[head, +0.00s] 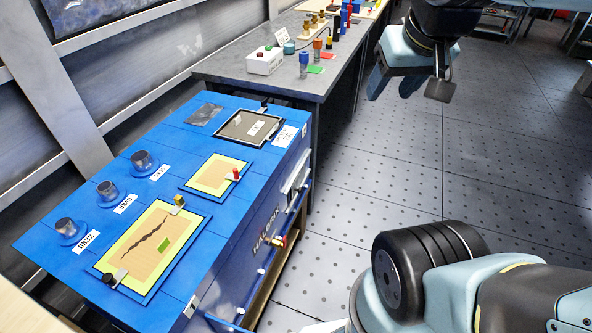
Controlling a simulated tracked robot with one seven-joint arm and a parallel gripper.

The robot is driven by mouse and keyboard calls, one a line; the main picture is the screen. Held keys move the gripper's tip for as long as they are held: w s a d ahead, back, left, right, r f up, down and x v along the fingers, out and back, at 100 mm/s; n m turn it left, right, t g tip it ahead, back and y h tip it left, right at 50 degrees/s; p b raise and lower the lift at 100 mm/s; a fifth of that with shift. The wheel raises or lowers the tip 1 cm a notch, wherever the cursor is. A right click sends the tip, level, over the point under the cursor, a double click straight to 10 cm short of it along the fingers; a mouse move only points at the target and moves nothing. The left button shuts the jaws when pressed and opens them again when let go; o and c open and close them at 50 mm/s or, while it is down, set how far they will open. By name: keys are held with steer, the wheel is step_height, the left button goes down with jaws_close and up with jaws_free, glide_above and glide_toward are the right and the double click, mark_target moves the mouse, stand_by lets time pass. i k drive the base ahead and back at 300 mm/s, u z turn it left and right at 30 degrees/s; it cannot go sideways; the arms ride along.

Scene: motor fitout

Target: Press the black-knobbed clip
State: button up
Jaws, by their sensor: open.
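A clip with a black knob (116,277) sits at the near left corner of a large cork-coloured board with a yellow border (150,240), on top of the blue cabinet. A dark knob-like piece (263,104) also shows at the far edge of the dark framed tray; I cannot tell whether it is a clip. A yellow-knobbed clip (179,203) is at the large board's far edge, and a red-knobbed clip (236,175) is on the smaller board. My gripper (408,92) is open and empty, raised over the floor right of the cabinet, well away from the clips.
A drawer (262,285) on the cabinet's right side appears partly open. A grey bench (320,75) with a button box (265,60) and coloured cylinders stands behind. The tiled floor (345,200) is clear.

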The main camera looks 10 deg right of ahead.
mark_target(107, 279)
steer(key=u, duration=1.85)
steer(key=k, duration=0.4)
steer(key=u, duration=0.15)
steer(key=i, duration=0.5)
steer(key=z, duration=0.05)
